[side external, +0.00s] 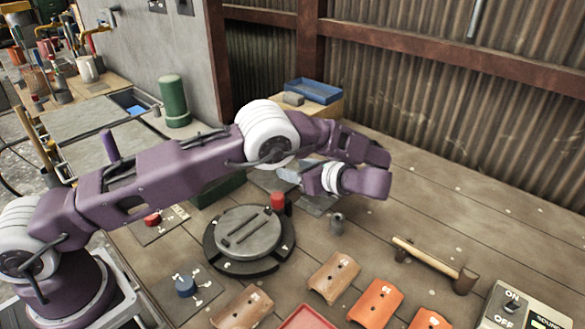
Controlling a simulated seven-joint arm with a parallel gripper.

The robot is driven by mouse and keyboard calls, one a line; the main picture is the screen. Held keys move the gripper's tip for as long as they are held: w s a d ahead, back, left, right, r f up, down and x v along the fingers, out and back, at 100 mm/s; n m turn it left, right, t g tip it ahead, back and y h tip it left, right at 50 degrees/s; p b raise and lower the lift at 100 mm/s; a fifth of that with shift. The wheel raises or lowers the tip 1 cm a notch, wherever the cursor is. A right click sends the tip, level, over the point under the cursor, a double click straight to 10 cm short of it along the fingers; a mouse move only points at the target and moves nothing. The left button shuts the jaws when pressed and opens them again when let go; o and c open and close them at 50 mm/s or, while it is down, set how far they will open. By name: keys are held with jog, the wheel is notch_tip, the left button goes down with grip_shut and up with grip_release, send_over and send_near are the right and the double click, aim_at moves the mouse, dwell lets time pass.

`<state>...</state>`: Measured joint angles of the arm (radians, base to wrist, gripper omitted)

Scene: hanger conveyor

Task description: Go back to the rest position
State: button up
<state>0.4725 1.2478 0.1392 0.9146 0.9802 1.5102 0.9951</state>
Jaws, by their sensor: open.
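My purple arm reaches in from the left and bends back at a white-ringed wrist. My gripper (308,182) is at its end, above the back middle of the wooden table, behind the round grey turntable (246,233). It is open; its fingertips are small and partly hidden by my own wrist, and I see nothing held in it. A small grey metal piece (337,223) stands on the table to the right of the turntable.
A hammer (432,260) lies at the right. Orange and brown curved pieces (376,301) line the front edge, with a switch box (513,302) at front right. A blue knob (186,285) is at front left. A blue tray (313,91) is at the back. The back right table is clear.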

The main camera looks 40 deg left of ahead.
jog(key=s+a+r+n+h, duration=0.2)
jog(key=s+r+n+h, duration=0.7)
jog(key=s+r, duration=0.75)
jog(key=s+d+r+n+t+h, duration=0.1)
jog(key=s+d+n+t+h, duration=0.1)
jog(key=s+n, duration=0.3)
jog(key=s+d+r+n+t+h, duration=0.1)
jog(key=s+n, duration=0.5)
jog(key=s, duration=0.8)
jog(key=shift+d+r+t+h, duration=0.45)
jog(key=shift+d+h, duration=0.25)
jog(key=shift+d, duration=0.35)
